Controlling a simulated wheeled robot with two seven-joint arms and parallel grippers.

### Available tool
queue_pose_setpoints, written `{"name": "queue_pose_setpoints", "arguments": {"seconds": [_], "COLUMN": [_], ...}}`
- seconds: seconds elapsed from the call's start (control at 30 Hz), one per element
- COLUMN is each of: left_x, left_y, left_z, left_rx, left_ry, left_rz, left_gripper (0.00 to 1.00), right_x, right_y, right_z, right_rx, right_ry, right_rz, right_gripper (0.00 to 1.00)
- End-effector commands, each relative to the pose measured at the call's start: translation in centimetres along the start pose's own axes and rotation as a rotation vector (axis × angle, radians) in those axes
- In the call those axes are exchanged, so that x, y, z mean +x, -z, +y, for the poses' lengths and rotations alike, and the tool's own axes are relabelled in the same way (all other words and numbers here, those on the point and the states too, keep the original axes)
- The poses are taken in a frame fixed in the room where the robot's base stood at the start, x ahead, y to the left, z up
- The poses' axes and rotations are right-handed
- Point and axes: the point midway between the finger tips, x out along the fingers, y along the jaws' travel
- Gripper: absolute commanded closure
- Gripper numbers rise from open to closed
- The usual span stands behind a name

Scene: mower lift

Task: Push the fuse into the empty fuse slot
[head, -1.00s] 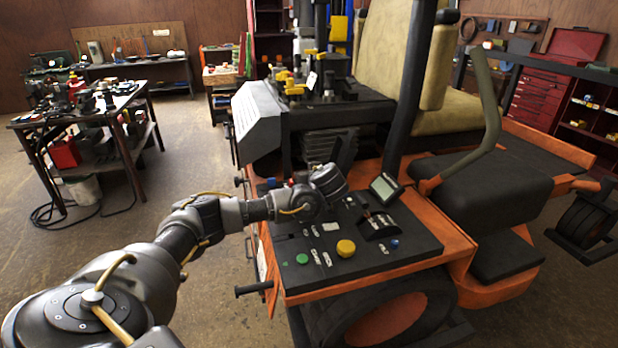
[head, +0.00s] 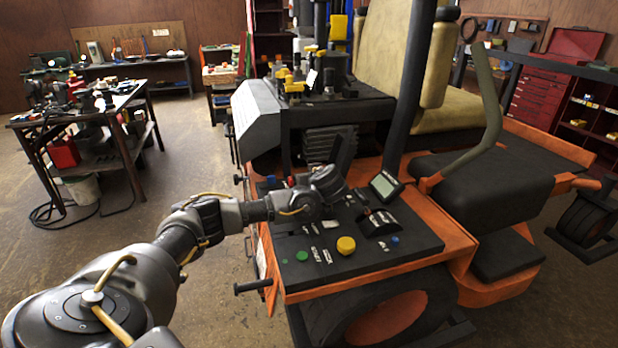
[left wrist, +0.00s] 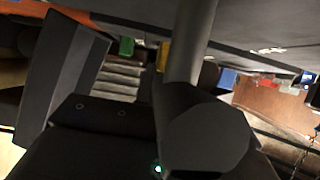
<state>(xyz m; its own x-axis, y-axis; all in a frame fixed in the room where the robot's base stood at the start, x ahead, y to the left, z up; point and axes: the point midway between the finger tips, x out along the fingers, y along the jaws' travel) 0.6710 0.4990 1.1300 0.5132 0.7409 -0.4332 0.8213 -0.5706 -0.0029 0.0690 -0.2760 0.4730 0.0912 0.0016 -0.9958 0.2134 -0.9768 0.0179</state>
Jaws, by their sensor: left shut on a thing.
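My left gripper (head: 330,182) is at the back left of the mower's black control panel (head: 290,238), low over its surface. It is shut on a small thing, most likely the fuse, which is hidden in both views. The empty fuse slot cannot be made out. Small blue (head: 271,181) and red (head: 291,181) pieces show beside the gripper. In the left wrist view, my dark gripper parts fill the lower middle, with small green (left wrist: 126,46), yellow (left wrist: 162,56) and blue (left wrist: 228,78) pieces beyond them. My right gripper is not in view.
A display (head: 386,186) stands right of the gripper on the panel. A yellow knob (head: 346,245) and a green button (head: 302,256) lie nearer the front. A black post (head: 409,90) rises behind. Open floor (head: 190,130) lies to the left.

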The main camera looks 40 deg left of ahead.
Motion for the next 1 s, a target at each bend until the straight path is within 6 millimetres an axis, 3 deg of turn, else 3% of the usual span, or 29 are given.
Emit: {"name": "queue_pose_setpoints", "arguments": {"seconds": [0.27,0.3,0.47,0.77,1.0], "left_x": [0.3,0.2,0.2,0.1,-3.0], "left_y": [-0.6,-0.6,-0.6,-0.7,-0.9], "left_z": [0.0,0.0,0.0,0.0,0.1], "left_rx": [0.000,0.000,0.002,0.004,0.002], "left_ry": [0.000,0.000,0.001,0.000,-0.005], "left_rz": [0.000,0.000,-0.001,-0.001,0.002], "left_gripper": [1.00,0.85,0.64,0.63,0.63], "right_x": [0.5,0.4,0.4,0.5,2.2], "right_y": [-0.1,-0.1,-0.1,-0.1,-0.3], "right_z": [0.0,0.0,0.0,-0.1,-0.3], "right_rx": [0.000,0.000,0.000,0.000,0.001], "right_ry": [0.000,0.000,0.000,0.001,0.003], "right_rz": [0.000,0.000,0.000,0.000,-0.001], "right_gripper": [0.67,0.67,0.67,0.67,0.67]}}
